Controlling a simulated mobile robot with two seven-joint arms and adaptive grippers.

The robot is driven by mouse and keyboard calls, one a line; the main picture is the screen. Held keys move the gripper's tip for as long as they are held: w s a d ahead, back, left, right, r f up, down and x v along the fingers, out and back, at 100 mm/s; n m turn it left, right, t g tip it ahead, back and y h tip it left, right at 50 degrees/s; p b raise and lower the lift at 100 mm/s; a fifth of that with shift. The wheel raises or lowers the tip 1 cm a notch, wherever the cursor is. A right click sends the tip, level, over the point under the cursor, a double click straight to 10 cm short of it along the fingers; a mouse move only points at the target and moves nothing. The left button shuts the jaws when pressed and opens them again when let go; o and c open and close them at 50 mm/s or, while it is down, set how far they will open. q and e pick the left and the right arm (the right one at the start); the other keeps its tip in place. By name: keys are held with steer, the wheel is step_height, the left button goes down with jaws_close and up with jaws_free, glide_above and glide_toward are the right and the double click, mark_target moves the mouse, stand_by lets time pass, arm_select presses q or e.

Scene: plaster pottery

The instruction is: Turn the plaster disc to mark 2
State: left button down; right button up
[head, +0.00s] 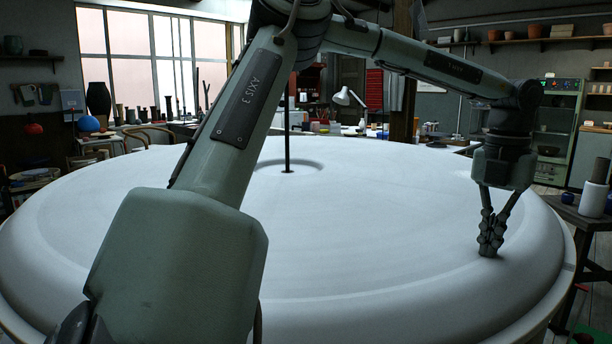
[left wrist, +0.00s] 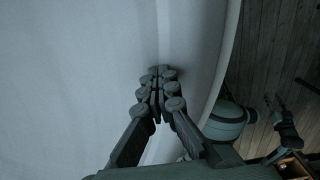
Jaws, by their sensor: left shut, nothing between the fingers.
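The large white plaster disc (head: 370,230) fills the middle of the head view, with a raised rounded rim around it. A thin dark rod stands upright near its centre (head: 287,140). My left gripper (head: 489,250) points down at the right side of the disc, fingers shut and empty, tips at or just above the surface inside the rim; I cannot tell whether they touch. In the left wrist view the shut fingers (left wrist: 162,72) lie over the white disc (left wrist: 70,80) close to its curved edge. I can read no numbered mark.
A small dark table with a white container (head: 592,199) stands right of the disc. Shelves with pots (head: 535,31) and a green cabinet (head: 558,130) are behind. My left arm hides part of the disc's left side. The disc's top is otherwise clear.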

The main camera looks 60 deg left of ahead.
arm_select(q)
steer(key=shift+w+f, duration=0.1)
steer(key=shift+w, duration=0.65)
